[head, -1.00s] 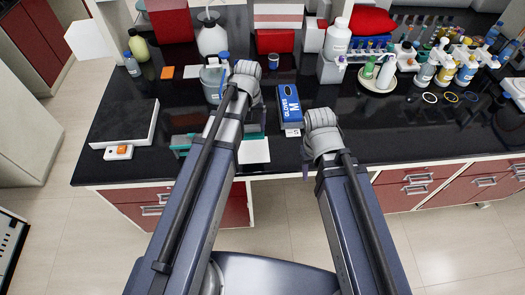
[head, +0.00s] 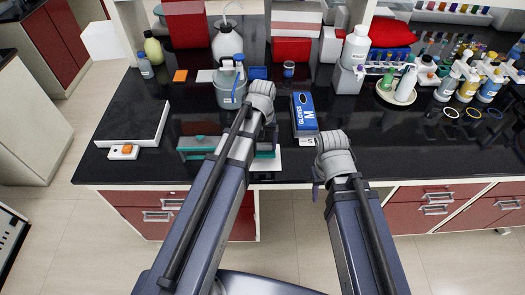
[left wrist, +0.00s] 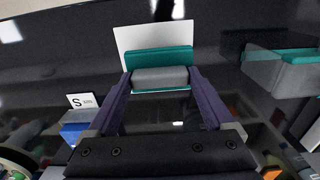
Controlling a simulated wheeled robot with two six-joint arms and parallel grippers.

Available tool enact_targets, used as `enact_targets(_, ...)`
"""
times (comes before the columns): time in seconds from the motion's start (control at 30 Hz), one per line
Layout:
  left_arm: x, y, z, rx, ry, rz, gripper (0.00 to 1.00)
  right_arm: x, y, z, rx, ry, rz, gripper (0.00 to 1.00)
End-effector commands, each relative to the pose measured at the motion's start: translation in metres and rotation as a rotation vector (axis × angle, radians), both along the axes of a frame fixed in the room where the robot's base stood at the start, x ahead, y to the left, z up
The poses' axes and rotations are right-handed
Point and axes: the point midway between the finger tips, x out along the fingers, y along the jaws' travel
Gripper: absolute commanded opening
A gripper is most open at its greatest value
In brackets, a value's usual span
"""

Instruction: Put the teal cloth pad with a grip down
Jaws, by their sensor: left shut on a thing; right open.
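The teal cloth pad (left wrist: 160,57) with its grey grip (left wrist: 160,79) is in my left gripper (left wrist: 163,82), whose purple fingers are shut on the grip. In the left wrist view the pad overlaps a white sheet (left wrist: 133,38); I cannot tell whether it touches it. In the head view the pad (head: 265,154) shows only partly behind my left arm, and a bit of the white sheet (head: 279,160) shows beside it. My right gripper (head: 317,187) is open and empty near the counter's front edge, partly hidden by its arm.
A teal-and-grey holder (head: 198,144) lies left of the pad, and also shows in the left wrist view (left wrist: 285,72). A blue glove box (head: 304,115) stands to the right.

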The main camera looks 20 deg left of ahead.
Motion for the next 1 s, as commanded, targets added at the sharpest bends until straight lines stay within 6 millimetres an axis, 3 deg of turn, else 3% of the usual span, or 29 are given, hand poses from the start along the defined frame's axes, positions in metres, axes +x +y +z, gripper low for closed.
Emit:
enact_targets(0.03, 0.000, 0.000, -0.012, 0.000, 0.000, 0.000, 0.42, 0.000, 0.000, -0.012, 0.000, 0.000, 0.000, 0.50)
enact_targets(0.2, 0.000, 0.000, -0.031, 0.000, 0.000, 0.000, 0.42, 0.000, 0.000, -0.031, 0.000, 0.000, -0.001, 0.50)
enact_targets(0.67, 0.000, 0.000, -0.035, 0.000, 0.000, 0.000, 0.42, 0.000, 0.000, -0.035, 0.000, 0.000, -0.001, 0.50)
enact_targets(0.7, 0.000, 0.000, -0.033, 0.000, 0.000, 0.000, 0.91, 0.000, 0.000, -0.033, 0.000, 0.000, -0.001, 0.50)
enact_targets(0.8, 0.000, 0.000, -0.033, 0.000, 0.000, 0.000, 1.00, 0.000, 0.000, -0.033, 0.000, 0.000, -0.001, 0.50)
enact_targets(1.0, 0.000, 0.000, -0.033, 0.000, 0.000, 0.000, 1.00, 0.000, 0.000, -0.033, 0.000, 0.000, -0.001, 0.50)
